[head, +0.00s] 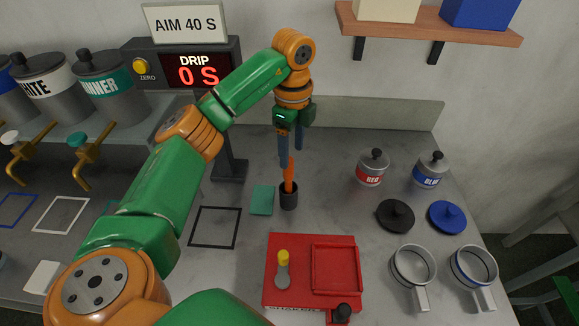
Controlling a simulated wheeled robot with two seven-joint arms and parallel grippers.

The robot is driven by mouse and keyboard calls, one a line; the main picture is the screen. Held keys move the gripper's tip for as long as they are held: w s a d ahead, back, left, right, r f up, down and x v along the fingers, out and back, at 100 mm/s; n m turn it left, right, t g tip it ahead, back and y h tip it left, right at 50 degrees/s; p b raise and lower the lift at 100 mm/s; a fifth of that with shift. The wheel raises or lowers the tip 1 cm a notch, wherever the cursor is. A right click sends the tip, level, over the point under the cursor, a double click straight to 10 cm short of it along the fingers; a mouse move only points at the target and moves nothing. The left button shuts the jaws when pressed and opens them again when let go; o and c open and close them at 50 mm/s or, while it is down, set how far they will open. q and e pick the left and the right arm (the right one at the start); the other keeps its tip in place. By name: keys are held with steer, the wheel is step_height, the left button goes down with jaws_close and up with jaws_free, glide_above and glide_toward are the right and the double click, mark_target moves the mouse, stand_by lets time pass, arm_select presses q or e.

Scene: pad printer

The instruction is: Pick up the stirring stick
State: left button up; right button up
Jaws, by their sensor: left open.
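The orange stirring stick (288,176) stands nearly upright in a small black cup (289,197) on the grey bench. Its lower end is hidden inside the cup. My left gripper (291,156) points down at the top of the stick, with its two dark fingers apart. The stick's top shows beside the nearer fingertip, in the gap between the fingers in the picture. I cannot tell whether a finger touches it. My right gripper is not in view.
A red pad printer base (288,300) lies in front of the cup. A green pad (262,200) and a black frame outline (215,228) are left. Red (371,170) and blue (430,171) ink cans, lids and metal mugs (412,268) stand right. A display (190,72) stands behind my left arm.

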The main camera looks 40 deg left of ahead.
mark_target(289, 170)
arm_select(q)
steer(key=f+p, duration=0.1)
steer(key=f, duration=0.1)
steer(key=s+f, duration=0.1)
steer(key=f, duration=0.2)
steer(key=shift+s+f+p, duration=0.2)
steer(key=shift+p, duration=0.2)
steer(key=shift+w+f, duration=0.15)
steer(key=shift+f, duration=0.15)
jaws_close()
